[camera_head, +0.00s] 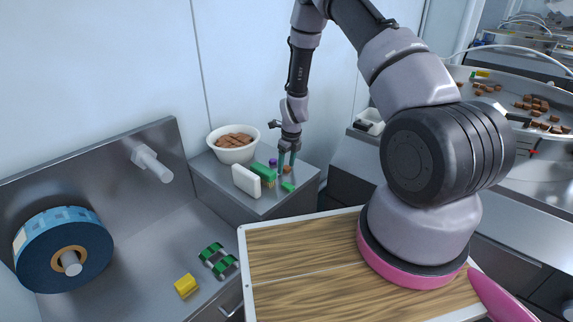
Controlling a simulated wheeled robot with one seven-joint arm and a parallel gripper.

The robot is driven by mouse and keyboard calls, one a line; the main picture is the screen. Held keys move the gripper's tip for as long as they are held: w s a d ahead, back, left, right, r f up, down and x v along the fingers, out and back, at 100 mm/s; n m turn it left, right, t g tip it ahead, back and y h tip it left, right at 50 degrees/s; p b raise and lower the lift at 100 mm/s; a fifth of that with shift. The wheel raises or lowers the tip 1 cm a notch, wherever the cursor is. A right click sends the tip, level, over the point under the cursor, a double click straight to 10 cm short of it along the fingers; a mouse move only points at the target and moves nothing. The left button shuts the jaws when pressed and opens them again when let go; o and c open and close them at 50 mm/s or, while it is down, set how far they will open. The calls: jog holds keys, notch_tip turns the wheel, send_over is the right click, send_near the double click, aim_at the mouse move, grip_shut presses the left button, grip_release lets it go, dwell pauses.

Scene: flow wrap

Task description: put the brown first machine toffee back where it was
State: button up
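My gripper (286,166) points down over the small steel-topped cabinet (230,199) left of centre. Its two fingers look apart. A small brown toffee (287,169) shows at the fingertips. It is too small to tell whether the fingers touch it or it lies on the surface behind them. A white bowl (232,155) heaped with brown toffees (234,140) stands on the same cabinet, left of my gripper.
Beside the gripper are a white block (246,181), green pieces (288,187) and a purple piece (272,162). A film roll (64,250), a yellow block (186,286) and green rollers (218,261) are left. A tray with brown pieces (535,103) is right.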

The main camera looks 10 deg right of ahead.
jog(key=s+d+r+n+t+y, duration=0.1)
jog(key=s+r+n, duration=0.2)
jog(key=r, duration=0.9)
jog(key=s+d+r+n+t, duration=0.1)
jog(key=s+r+n, duration=0.25)
jog(key=r, duration=0.95)
jog(key=s+r+n+y, duration=0.15)
jog(key=r+n, duration=0.25)
jog(key=r, duration=0.8)
jog(key=s+d+r+n+t, duration=0.1)
jog(key=s+r+n+t, duration=0.1)
jog(key=s+r+n, duration=0.5)
jog(key=s+d+r+n+t+h, duration=0.1)
jog(key=s+r+n, duration=0.6)
jog(key=s, duration=0.8)
jog(key=shift+d+r+t, duration=0.15)
jog(key=shift+d+t, duration=0.25)
jog(key=shift+d, duration=0.4)
jog(key=shift+w+h, duration=0.1)
jog(key=shift+h, duration=0.15)
